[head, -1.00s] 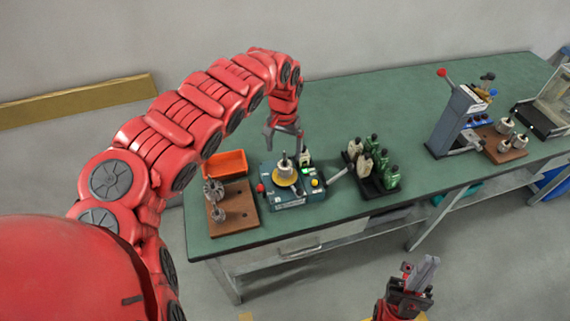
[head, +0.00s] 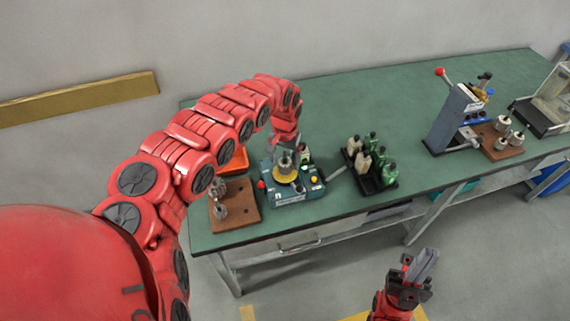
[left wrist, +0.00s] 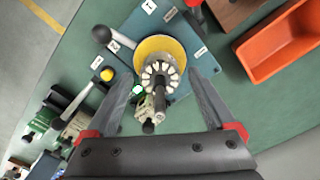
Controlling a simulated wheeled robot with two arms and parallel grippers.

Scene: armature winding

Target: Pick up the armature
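An armature (left wrist: 161,75) with a slotted metal core and a dark shaft stands on the yellow disc of the blue winding machine (left wrist: 120,40). In the head view the armature (head: 285,160) stands on the machine (head: 290,196) near the table's left end. My left gripper (head: 284,148) is right above it. In the left wrist view my left gripper's two fingers (left wrist: 155,100) are spread, one on each side of the armature, with gaps visible. My right gripper (head: 421,268) is in front of the table, away from it; its finger gap is not clear.
An orange bin (head: 236,162) and a wooden board (head: 247,211) with armatures are left of the machine. A black tray (head: 378,183) of bottles stands to its right. A grey press (head: 452,118) and another board of armatures (head: 510,152) stand farther right. The table's (head: 330,110) back middle is clear.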

